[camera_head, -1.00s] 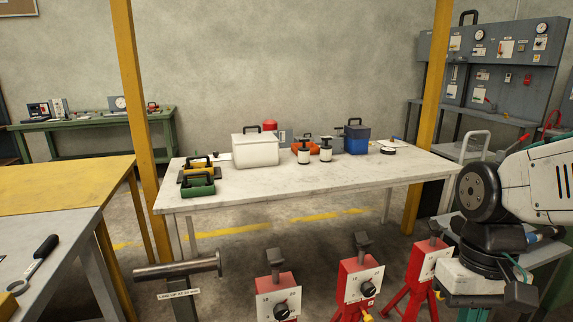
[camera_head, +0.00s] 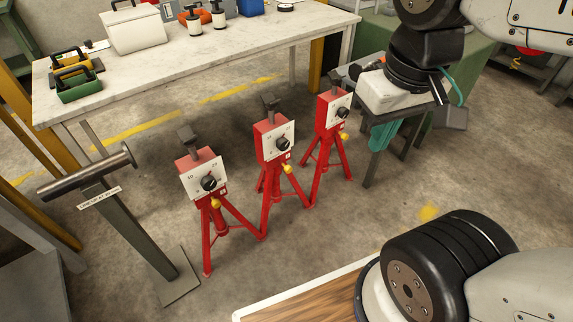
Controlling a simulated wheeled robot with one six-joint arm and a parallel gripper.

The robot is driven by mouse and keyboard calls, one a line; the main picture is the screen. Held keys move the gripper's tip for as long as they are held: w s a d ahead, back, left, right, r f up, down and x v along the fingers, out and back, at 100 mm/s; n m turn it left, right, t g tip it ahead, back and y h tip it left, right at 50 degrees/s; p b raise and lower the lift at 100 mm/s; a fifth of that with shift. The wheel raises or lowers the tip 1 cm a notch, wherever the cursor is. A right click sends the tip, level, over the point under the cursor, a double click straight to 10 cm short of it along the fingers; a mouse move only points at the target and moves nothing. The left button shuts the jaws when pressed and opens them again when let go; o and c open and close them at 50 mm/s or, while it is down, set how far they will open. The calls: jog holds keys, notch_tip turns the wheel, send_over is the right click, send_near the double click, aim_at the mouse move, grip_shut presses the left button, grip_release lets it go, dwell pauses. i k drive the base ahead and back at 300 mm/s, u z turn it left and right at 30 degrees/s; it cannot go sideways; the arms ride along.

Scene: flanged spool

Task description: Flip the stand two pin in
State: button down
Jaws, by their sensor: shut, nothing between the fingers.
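Three red tripod stands stand in a row on the floor, each with a white dial panel, black knob and grey head block. The middle stand (camera_head: 275,142) has a yellow pin (camera_head: 287,168) low on its front, below the dial. The left stand (camera_head: 205,180) and right stand (camera_head: 332,118) have similar yellow pins. The stand numbers are too small to read, and I cannot tell whether the middle pin is in or out. My gripper (camera_head: 452,117) is at the upper right, shut and empty, apart from the middle stand. Its fingertips show poorly.
A grey post (camera_head: 130,230) carries a horizontal flanged tube (camera_head: 85,172) at left. A white workbench (camera_head: 200,62) stands behind the stands, with boxes and tools on it.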

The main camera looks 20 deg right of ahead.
aim_at(288, 170)
jog(key=k, duration=1.3)
jog(key=u, duration=0.65)
jog(key=i, duration=1.8)
jog(key=z, duration=0.8)
